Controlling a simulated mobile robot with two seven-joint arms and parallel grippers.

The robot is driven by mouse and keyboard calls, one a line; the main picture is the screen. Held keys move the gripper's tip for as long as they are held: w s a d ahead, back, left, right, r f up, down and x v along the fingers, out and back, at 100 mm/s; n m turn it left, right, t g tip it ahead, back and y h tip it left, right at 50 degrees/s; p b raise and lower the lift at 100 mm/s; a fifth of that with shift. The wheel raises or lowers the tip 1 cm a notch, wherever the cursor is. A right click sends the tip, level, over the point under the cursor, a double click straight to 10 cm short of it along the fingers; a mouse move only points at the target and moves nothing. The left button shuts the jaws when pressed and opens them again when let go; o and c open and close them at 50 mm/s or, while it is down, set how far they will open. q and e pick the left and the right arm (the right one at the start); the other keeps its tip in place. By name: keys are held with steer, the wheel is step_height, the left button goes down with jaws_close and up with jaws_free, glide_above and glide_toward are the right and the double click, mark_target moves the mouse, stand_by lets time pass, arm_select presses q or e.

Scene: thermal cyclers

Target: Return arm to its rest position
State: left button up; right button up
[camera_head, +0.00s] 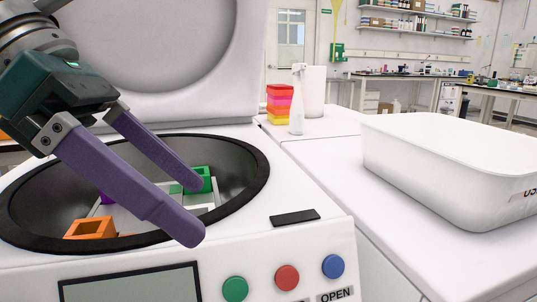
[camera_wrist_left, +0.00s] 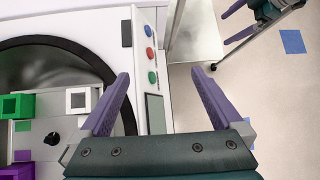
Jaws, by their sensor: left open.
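My left gripper (camera_head: 194,210) is open with nothing between its purple fingers. In the head view it hangs over the front of the round bowl (camera_head: 259,165) of a white machine (camera_head: 318,240) whose lid (camera_head: 235,60) is up. The left wrist view shows the open left fingers (camera_wrist_left: 160,75) over the machine's front edge and the floor. My right gripper (camera_wrist_left: 233,22) shows at the upper right of that view, its two fingers apart and empty.
Inside the bowl are an orange holder (camera_head: 90,229), a green holder (camera_head: 203,178) and a white holder (camera_wrist_left: 78,98). A white bin (camera_head: 440,185) stands on the right bench. A spray bottle (camera_head: 297,105) and stacked coloured boxes (camera_head: 280,100) stand behind.

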arm_select(q)
steer(key=s+d+r+n+t+h+p, duration=0.1)
steer(key=d+r+n+t+h+p, duration=0.25)
steer(key=r, duration=0.55)
steer(key=s+d+r+n+h+p, duration=0.1)
steer(key=d+r+n+h+p, duration=0.25)
steer(key=d+r+h, duration=0.5)
steer(key=w+a+r+n+t+y+p, duration=0.2)
steer(key=w+a+r+n+t+y, duration=0.15)
steer(key=a+n+t+y, duration=0.6)
steer(key=w+a+r+n+t+y+p, duration=0.2)
steer(key=w+a+r+n+t+p, duration=0.3)
steer(key=n, duration=0.9)
steer(key=s+a+f+n+g+y+p, duration=0.25)
steer(key=s+a+f+n+y, duration=0.2)
steer(key=f+n, duration=0.3)
steer(key=s+a+f+n+g+y+p, duration=0.1)
steer(key=s+a+f+n+g+y, duration=0.25)
steer(key=f+n+y, duration=0.35)
steer(key=s+f+n+g+h+p, duration=0.4)
steer(key=s+g+p, duration=0.45)
steer(key=s, duration=0.85)
step_height(320, 180, up, 33)
steer(key=g+y+p, duration=0.1)
steer(key=p, duration=3.1)
steer(key=shift+w, duration=0.15)
